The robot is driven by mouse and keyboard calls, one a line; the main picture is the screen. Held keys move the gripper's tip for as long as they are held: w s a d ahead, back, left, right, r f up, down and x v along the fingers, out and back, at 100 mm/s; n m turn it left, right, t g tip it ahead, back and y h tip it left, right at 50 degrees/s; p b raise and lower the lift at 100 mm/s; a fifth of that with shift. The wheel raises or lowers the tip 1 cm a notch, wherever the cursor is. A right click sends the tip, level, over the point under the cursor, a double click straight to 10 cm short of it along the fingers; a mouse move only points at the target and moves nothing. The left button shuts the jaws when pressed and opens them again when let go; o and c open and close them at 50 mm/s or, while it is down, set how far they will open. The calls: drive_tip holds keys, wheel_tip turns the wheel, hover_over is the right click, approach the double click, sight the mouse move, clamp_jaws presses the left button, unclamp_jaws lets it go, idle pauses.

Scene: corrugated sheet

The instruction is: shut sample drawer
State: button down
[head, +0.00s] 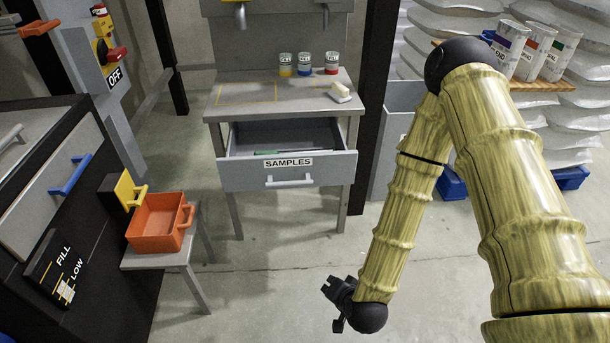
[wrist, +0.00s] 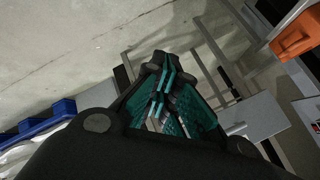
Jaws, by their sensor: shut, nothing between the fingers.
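The sample drawer (head: 232,174) is grey, with a "SAMPLES" label and a pale bar handle (head: 289,181) on its front. It stands pulled out from the grey bench (head: 225,110), and its inside shows, with a thin green item (head: 268,152) near the front. My gripper (head: 335,304) is low over the floor, in front of the drawer and to its right in the head view, well apart from it. In the wrist view my gripper (wrist: 161,88) has its fingers together and holds nothing.
Three sample jars (head: 304,64) and a white block (head: 340,91) are on the bench top. An orange bin (head: 153,235) sits on a small stool (head: 151,261) to the left. A blue pallet (head: 452,184) lies at right. The floor before the drawer is clear.

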drive_tip(key=w+a+r+m+t+b, duration=0.3)
drive_tip(key=w+r+m+t, duration=0.15)
drive_tip(key=w+r, duration=0.4)
drive_tip(key=m+t+h+b, duration=0.2)
drive_tip(key=m+t+b, duration=0.1)
drive_tip(key=m+t, duration=0.3)
approach(309, 157)
drive_tip(key=shift+g, duration=0.45)
drive_tip(key=w, duration=0.2)
drive_tip(key=w+b, duration=0.1)
drive_tip(key=w, duration=0.4)
drive_tip(key=shift+a+r+b, duration=0.1)
drive_tip(key=shift+r+b, duration=0.25)
drive_tip(key=shift+b, duration=0.05)
drive_tip(key=shift+w, duration=0.1)
